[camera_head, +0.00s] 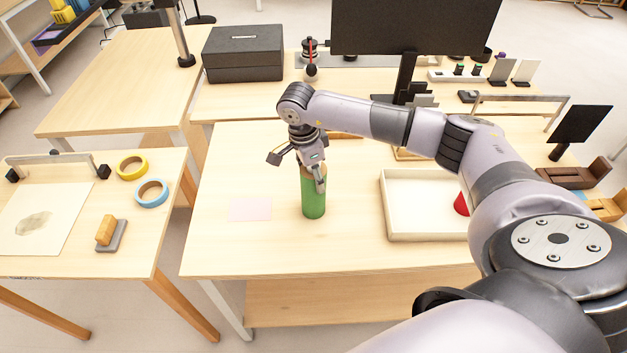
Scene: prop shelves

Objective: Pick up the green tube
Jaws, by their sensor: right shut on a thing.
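The green tube (313,199) stands upright on the light wooden table in the middle of the view, with a tan upper end. My right gripper (314,176) reaches down from above and is shut on the tube's upper end. The gripper covers part of the tube's top. I cannot tell whether the tube's base touches the table. My left gripper is not in view.
A pink sheet (250,209) lies left of the tube. A cream tray (424,233) holding a red cone (461,204) is to the right. A black box (243,53) and a monitor (412,27) stand behind. The table's front is clear.

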